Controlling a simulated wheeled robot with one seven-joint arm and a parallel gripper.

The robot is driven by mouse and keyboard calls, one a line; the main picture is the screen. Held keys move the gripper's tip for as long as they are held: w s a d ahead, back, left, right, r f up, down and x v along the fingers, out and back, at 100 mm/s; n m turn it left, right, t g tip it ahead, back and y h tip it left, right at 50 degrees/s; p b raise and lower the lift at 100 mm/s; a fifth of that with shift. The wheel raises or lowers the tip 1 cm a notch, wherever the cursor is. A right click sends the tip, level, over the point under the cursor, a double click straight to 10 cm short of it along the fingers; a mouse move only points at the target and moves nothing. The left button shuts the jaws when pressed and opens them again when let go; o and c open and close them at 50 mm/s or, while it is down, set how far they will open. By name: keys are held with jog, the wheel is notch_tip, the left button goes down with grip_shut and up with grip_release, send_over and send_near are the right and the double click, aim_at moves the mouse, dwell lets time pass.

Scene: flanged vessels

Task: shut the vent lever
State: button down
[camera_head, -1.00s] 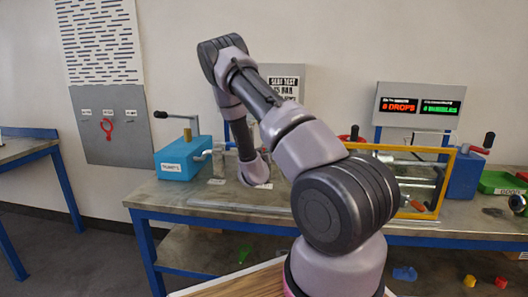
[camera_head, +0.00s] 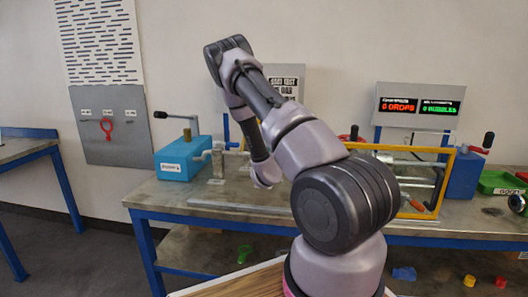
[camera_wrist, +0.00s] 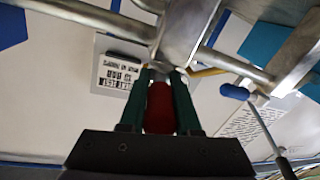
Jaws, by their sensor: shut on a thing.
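In the wrist view, the green fingers of my gripper (camera_wrist: 160,76) are closed around a red handle (camera_wrist: 160,108). I take it for the vent lever's grip. Its far end lies close to a metal fitting (camera_wrist: 186,32) joined to steel pipes. How far the lever is turned cannot be told. In the head view my arm's end is low over the bench's middle, right of the blue pump box (camera_head: 183,160); the fingers and the red handle are hidden there.
The bench (camera_head: 300,222) carries a yellow frame (camera_head: 447,178) at right, with metal parts inside. A display (camera_head: 419,106) behind reads 0 drops and 0 bubbles. A blue block with a lever (camera_head: 465,174) and a green tray (camera_head: 497,181) stand further right. Small coloured pieces lie below.

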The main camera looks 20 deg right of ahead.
jog(key=n+y, duration=0.1)
jog(key=y, duration=0.1)
jog(key=n+t+y, duration=0.1)
jog(key=y, duration=0.1)
jog(key=shift+s+d+n, duration=0.1)
jog(key=shift+d+n, duration=0.2)
jog(key=shift+d, duration=0.05)
jog(key=c, duration=0.6)
grip_release()
jog(key=s, duration=0.3)
jog(key=s+a, duration=0.1)
jog(key=s, duration=0.3)
jog(key=s+a, duration=0.1)
jog(key=s, duration=0.2)
jog(key=shift+s, duration=0.3)
